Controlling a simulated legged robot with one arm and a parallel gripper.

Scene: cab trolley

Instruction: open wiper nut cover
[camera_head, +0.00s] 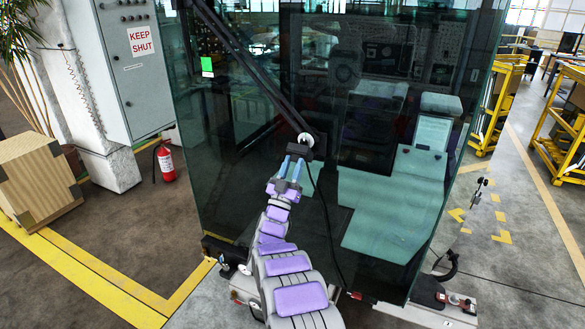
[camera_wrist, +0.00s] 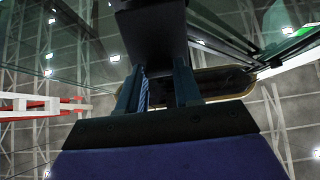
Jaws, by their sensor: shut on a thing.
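The wiper nut cover (camera_head: 298,149) is a small dark block at the lower end of the black wiper arm (camera_head: 250,71), in front of the cab's glass. A pale round piece (camera_head: 306,139) shows just above it. My gripper (camera_head: 293,163) reaches up from below with its two blue fingers at the block's lower side. In the wrist view the dark block (camera_wrist: 150,35) fills the top middle, and my gripper (camera_wrist: 158,75) is shut on it with a finger on each side. I cannot tell how far the cover is tilted.
The cab's tinted glass (camera_head: 260,190) stands right behind the cover. A thin black cable (camera_head: 325,215) hangs down to its right. A grey cabinet (camera_head: 125,60), a red extinguisher (camera_head: 166,162) and a wooden crate (camera_head: 38,180) stand at left. Yellow trolleys (camera_head: 500,100) stand at right.

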